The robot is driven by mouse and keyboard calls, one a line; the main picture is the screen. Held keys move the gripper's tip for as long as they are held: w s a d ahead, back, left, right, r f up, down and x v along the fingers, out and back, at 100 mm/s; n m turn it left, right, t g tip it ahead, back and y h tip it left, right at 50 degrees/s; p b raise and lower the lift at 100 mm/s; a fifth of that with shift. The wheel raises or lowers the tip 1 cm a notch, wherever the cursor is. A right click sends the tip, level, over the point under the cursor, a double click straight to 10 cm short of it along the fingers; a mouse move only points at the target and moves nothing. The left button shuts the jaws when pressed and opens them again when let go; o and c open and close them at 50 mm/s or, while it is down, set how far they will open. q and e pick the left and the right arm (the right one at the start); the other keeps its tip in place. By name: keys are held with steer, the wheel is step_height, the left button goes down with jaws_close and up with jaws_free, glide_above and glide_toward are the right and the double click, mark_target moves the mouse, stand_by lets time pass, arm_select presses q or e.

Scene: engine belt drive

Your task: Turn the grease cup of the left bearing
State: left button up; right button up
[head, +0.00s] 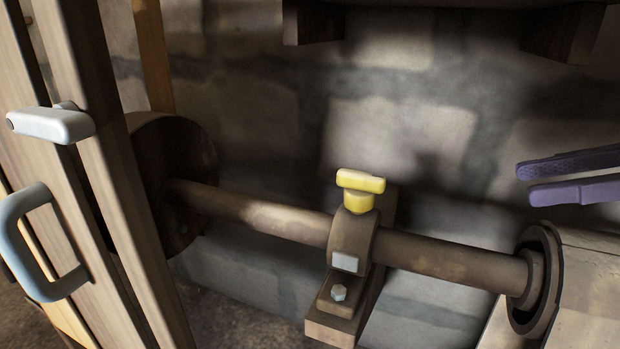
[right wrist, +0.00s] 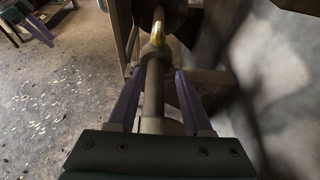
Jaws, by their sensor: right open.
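The grease cup (head: 359,190) is yellow with a T-shaped top. It stands on the bearing block (head: 350,240), which carries the brown shaft (head: 440,257). My right gripper (head: 527,183) is at the right of the head view, above the shaft's right end and well apart from the cup. Its two purple fingers are open and empty in the right wrist view (right wrist: 160,72), with the shaft seen between them. Purple finger parts at that view's upper left look like my left gripper.
A dark round pulley (head: 188,178) sits on the shaft's left end, behind a wooden frame (head: 95,130) with a white latch (head: 52,124) and a grey-blue handle (head: 38,240). A housing (head: 590,290) stands at the lower right. The stone wall (head: 400,130) is behind.

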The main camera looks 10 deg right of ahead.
steer(key=shift+w+a+f, duration=0.15)
steer(key=shift+a, duration=0.2)
glide_toward(364, 173)
steer(key=x, duration=0.3)
steer(key=shift+w+a+p, duration=0.25)
steer(key=shift+a+p, duration=0.1)
steer(key=shift+a, duration=0.05)
steer(key=x, duration=0.5)
steer(key=shift+d+f+b, duration=0.15)
steer(key=shift+b, duration=0.25)
jaws_close()
